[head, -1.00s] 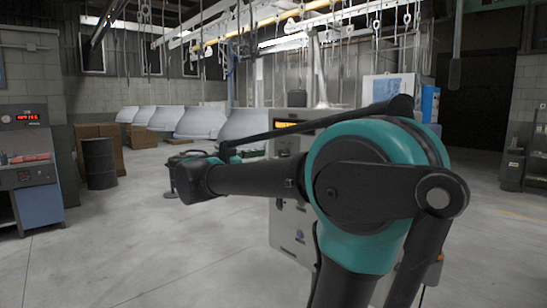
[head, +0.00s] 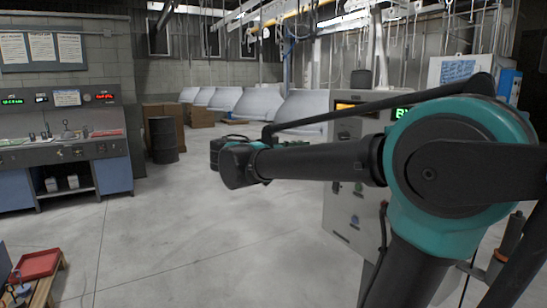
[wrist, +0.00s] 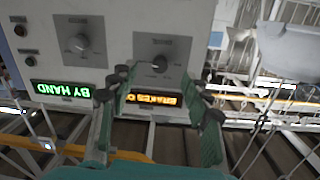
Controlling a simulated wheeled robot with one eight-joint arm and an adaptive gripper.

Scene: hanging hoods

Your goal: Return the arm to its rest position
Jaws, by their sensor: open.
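My arm (head: 320,165), black with teal joints, crosses the right half of the head view in front of a grey control cabinet (head: 345,215). Its black elbow end points left over clear floor. My gripper (wrist: 160,95) shows in the wrist view with its two green-padded fingers spread and nothing between them. Behind the fingers is a panel (wrist: 120,25) with dark knobs, a green "BY HAND" display (wrist: 68,90) and an orange display (wrist: 152,98) partly behind the fingers. I cannot tell the gap to the panel.
A workbench (head: 65,150) with gauges stands at the left, with a red tray (head: 38,265) near the lower left corner. A dark drum (head: 163,140) stands beside brown boxes. Grey hoods (head: 300,107) stand in a row behind. Rails and hooks hang overhead. The middle floor is open.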

